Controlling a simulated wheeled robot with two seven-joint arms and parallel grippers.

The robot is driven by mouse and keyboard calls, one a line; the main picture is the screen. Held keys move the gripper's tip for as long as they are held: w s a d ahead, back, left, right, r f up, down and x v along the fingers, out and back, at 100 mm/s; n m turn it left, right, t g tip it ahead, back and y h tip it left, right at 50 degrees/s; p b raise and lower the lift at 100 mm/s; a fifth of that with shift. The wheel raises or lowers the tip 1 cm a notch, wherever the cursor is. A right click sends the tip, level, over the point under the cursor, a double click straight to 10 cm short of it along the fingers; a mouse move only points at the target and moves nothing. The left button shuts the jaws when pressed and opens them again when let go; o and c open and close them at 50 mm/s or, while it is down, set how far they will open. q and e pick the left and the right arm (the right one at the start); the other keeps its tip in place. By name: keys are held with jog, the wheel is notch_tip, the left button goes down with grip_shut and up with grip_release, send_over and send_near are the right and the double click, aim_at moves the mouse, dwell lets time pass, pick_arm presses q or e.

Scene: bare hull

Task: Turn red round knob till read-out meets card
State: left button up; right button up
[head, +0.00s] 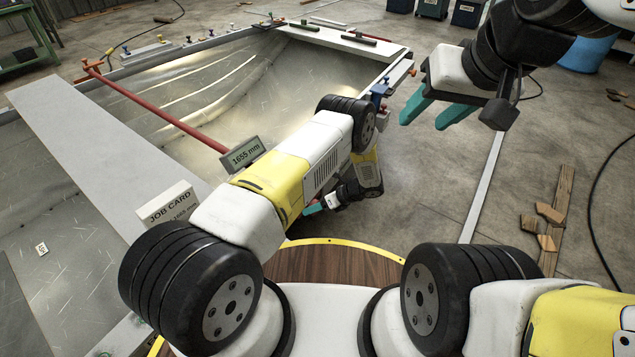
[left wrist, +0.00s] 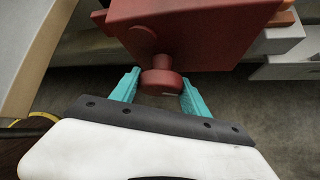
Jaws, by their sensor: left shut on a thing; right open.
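The red round knob (left wrist: 160,82) sticks out from a red block (left wrist: 190,35) in the left wrist view, between the teal fingers of my left gripper (left wrist: 160,90), which is shut on it. In the head view my left gripper (head: 315,207) shows only in part, and my arm hides the knob. The read-out (head: 246,154) shows 1655 mm at the end of a red bar (head: 160,112). The job card (head: 168,203) stands on a grey plank; its small lower line ends in "mm" and is partly covered by my arm. My right gripper (head: 435,112) is open and empty at the upper right.
The bare metal hull (head: 190,85) lies ahead, with the grey plank (head: 70,140) across it at the left. Small clamps and tools sit along its rim. Wood pieces (head: 545,225) and a dark cable lie on the concrete floor at the right. Bins stand at the back.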

pick_arm(q)
jog(key=shift+w+d+m+g+y, duration=0.15)
jog(key=shift+m+g+y, duration=0.15)
jog(key=shift+g+y, duration=0.15)
dwell(0.4)
jog(key=o, duration=1.3)
jog(key=shift+o, duration=0.2)
jog(key=v, duration=0.7)
jog(key=shift+d+r, duration=0.3)
